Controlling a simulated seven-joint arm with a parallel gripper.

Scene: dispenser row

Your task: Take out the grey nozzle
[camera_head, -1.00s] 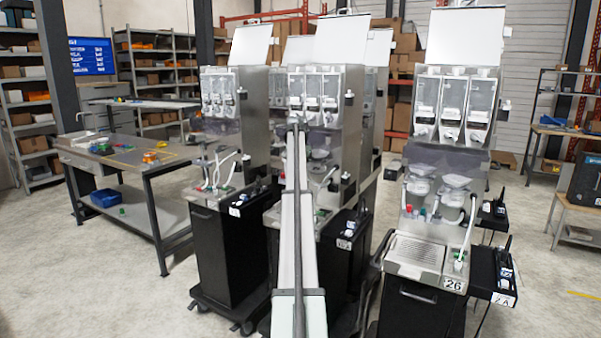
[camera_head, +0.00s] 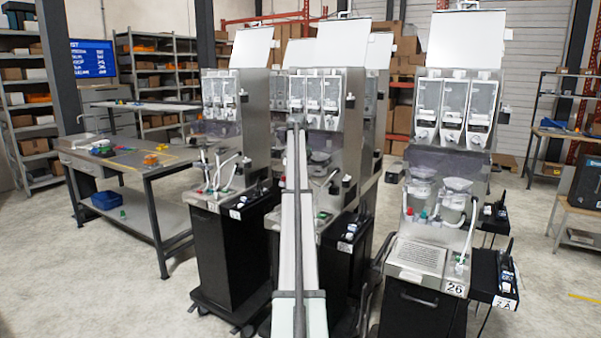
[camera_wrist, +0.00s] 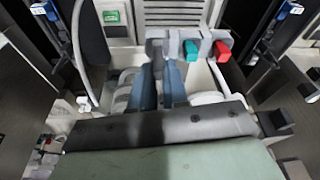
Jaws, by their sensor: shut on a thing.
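In the wrist view my gripper (camera_wrist: 164,78) reaches into the front of a dispenser, with its two blue-grey fingers close together. It is shut on the grey nozzle (camera_wrist: 157,50), which is partly hidden by the fingers. A green nozzle (camera_wrist: 191,56) and a red nozzle (camera_wrist: 222,50) sit in a row just to the right. In the head view my arm covers the middle dispenser (camera_head: 342,120), and the gripper and the grey nozzle are hidden there.
A white hose (camera_wrist: 80,50) hangs left of my gripper, and a grille (camera_wrist: 172,12) lies beyond it. Other dispensers stand close by on the left (camera_head: 222,130) and the right (camera_head: 455,140). A workbench (camera_head: 130,160) is at the far left. Open floor lies in front.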

